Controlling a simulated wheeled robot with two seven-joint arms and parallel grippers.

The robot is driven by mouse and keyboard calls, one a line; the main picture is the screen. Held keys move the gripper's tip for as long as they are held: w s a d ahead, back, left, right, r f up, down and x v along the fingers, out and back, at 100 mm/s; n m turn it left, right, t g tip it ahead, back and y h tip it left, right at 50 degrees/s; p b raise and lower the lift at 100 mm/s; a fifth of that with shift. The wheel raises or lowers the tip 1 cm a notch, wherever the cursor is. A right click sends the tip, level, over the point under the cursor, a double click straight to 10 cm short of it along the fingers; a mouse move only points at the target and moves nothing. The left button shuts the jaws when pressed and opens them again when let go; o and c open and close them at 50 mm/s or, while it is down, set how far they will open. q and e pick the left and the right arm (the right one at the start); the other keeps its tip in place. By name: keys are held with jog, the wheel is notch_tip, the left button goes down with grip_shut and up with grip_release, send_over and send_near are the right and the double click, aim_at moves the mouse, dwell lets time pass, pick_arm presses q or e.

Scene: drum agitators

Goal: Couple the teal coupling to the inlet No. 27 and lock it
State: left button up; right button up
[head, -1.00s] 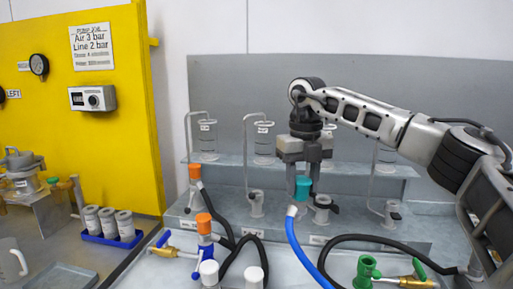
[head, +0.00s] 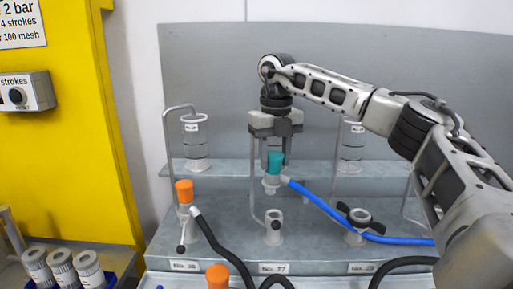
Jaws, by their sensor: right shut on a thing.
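My right gripper (head: 270,150) is shut on the teal coupling (head: 275,162), which hangs upright with its pale lower end (head: 271,184) downward. A blue hose (head: 335,213) runs from it to the right. The label (head: 274,268) below this inlet is small and seems to read 27. My left gripper is not in view.
Another orange cap (head: 218,276) is at the front.

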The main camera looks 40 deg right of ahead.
aim_at(277, 173)
jog(key=shift+s+f, duration=0.2)
jog(key=shift+f, duration=0.25)
jog(key=shift+s+f, duration=0.15)
jog(key=shift+f, duration=0.7)
jog(key=shift+f+b, duration=0.45)
jog(key=shift+f, duration=0.15)
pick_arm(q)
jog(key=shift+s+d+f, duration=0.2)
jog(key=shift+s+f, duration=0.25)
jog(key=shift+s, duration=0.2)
pick_arm(e)
jog(key=shift+f, duration=0.2)
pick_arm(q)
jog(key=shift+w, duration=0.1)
pick_arm(e)
jog(key=shift+s+d+f, duration=0.1)
jog(key=shift+s+f, duration=0.1)
jog(key=shift+s, duration=0.2)
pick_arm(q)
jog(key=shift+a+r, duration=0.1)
